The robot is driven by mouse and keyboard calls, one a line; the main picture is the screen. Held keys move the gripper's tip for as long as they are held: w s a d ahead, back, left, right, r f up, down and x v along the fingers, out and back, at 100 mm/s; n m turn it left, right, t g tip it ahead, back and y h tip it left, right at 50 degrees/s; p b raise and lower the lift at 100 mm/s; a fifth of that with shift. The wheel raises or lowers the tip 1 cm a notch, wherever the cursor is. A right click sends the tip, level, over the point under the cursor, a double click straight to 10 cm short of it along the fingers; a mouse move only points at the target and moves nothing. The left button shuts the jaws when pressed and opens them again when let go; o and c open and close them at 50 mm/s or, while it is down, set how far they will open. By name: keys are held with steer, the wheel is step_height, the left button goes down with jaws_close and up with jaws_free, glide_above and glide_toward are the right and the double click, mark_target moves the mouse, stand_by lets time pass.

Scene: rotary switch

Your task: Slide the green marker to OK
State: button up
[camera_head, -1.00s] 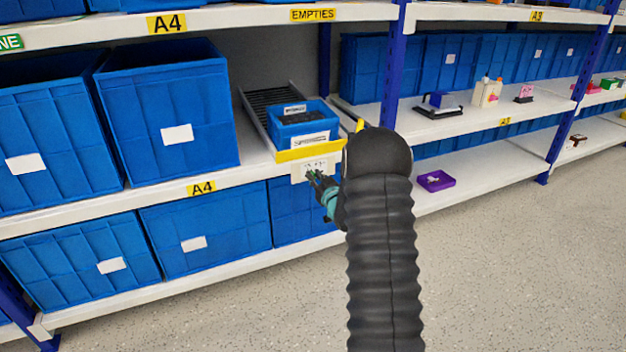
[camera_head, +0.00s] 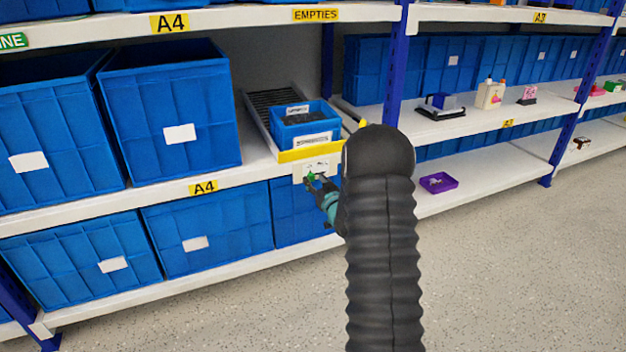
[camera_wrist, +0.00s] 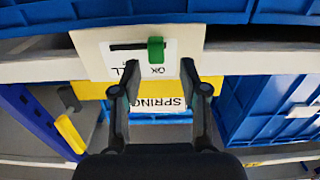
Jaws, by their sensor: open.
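The green marker (camera_wrist: 155,50) sits in a dark horizontal slot (camera_wrist: 127,46) on a white plate (camera_wrist: 92,52). In the wrist view, which is upside down, it is at the slot's right end, in line with the printed OK (camera_wrist: 156,69). Part of another word, ending in LL, shows to the left. My gripper (camera_wrist: 159,66) is open, with one finger either side of the label area and the marker just beyond the tips, apart from them. In the head view the green marker (camera_head: 311,177) shows beside my gripper (camera_head: 322,184) on the plate below the shelf's edge.
A yellow strip (camera_head: 310,152) runs above the plate, with a small blue bin (camera_head: 303,137) on rollers behind it. Large blue crates (camera_head: 168,110) fill the shelf to the left. A purple tray (camera_head: 438,183) lies on a lower shelf right of my arm.

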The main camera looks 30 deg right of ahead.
steer(key=s, duration=1)
steer(key=shift+a, duration=0.3)
